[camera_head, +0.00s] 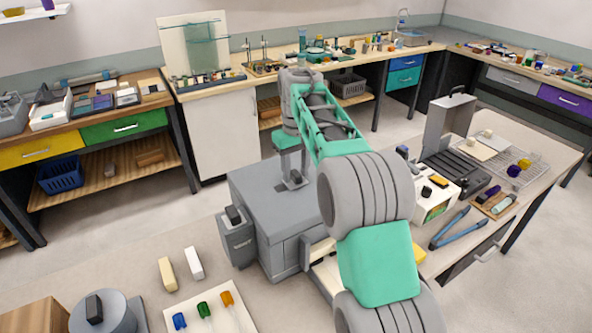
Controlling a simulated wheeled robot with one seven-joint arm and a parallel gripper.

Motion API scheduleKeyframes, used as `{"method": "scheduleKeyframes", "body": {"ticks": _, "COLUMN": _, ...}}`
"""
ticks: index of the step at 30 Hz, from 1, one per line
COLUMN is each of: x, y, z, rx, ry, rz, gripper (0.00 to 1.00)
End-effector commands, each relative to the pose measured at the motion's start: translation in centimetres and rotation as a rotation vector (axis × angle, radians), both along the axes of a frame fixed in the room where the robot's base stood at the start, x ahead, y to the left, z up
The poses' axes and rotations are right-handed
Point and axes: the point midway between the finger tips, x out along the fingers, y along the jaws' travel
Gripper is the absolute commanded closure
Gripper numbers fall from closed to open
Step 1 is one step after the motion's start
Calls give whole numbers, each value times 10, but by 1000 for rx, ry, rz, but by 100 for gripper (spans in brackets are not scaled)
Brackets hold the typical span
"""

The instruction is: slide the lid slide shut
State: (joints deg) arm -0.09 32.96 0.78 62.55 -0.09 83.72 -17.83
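A large grey box (265,190) with a flat top stands just left of my arm at the centre of the view. A small dark handle or block (293,178) shows on its top. My gripper (292,172) points down over it, small and far from the camera. Whether it touches or holds the block cannot be made out, nor whether its fingers are open. A smaller grey box (238,240) with a dark knob (234,214) is at the grey box's left side. Which part is the lid slide is not clear. My arm hides the box's right side.
The near bench holds a pale board (212,309) with coloured-handled tools, two pale blocks, and a round grey device (98,312). To the right are an open grey case (450,125), a white box (436,200), blue-handled pliers (449,229) and a wire rack (500,168).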

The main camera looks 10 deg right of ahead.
Motion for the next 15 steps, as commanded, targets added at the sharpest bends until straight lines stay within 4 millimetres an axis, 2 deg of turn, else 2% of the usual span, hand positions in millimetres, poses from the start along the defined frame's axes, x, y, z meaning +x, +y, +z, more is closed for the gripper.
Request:
{"method": "scheduleKeyframes", "body": {"ticks": 2, "x": 0, "y": 0, "z": 0, "rx": 0, "ry": 0, "rz": 0, "gripper": 65}}
{"method": "scheduleKeyframes", "body": {"ticks": 15, "x": 0, "y": 0, "z": 0, "rx": 0, "ry": 0, "rz": 0, "gripper": 100}}
